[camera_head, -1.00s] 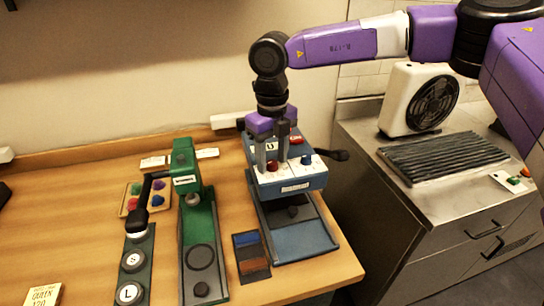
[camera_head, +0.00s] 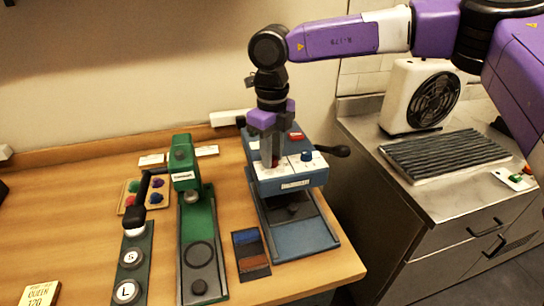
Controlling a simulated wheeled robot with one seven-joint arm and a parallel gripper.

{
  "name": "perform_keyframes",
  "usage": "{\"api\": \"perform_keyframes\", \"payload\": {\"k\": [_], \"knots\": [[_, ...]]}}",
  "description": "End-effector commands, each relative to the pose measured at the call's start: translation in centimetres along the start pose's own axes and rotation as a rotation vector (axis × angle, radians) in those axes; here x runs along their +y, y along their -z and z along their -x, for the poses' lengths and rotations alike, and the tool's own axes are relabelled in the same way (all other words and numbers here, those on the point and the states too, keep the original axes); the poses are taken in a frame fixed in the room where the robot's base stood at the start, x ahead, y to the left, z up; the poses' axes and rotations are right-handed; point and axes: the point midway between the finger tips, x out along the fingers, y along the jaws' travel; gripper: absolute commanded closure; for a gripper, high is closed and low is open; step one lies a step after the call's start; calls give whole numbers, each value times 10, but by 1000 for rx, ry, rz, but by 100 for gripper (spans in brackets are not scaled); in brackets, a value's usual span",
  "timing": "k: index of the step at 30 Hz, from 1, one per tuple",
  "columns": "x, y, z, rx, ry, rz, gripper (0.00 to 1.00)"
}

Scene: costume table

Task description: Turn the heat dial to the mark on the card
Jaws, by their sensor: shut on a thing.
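A blue press machine (camera_head: 293,184) stands at the right of the wooden table. Its pale top panel carries a red dial (camera_head: 275,163) on the left and a blue dial (camera_head: 307,156) on the right; their labels are too small to read. My gripper (camera_head: 271,162) points down over the panel and is shut on the red dial, which the fingers mostly hide. A cream card (camera_head: 40,294) at the table's front left reads "QUEEN 120".
A black-handled lever (camera_head: 334,150) sticks out right of the machine. A green press (camera_head: 184,170) stands to its left, with a colour swatch strip (camera_head: 251,253) between. A counter with a fan (camera_head: 422,96) and rack (camera_head: 445,157) lies right.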

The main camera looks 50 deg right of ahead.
Motion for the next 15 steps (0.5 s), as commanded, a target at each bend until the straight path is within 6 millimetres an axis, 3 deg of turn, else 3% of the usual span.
{"api": "perform_keyframes", "payload": {"k": [15], "knots": [[0, 0, 0, -2, 1, 442, 100]]}}
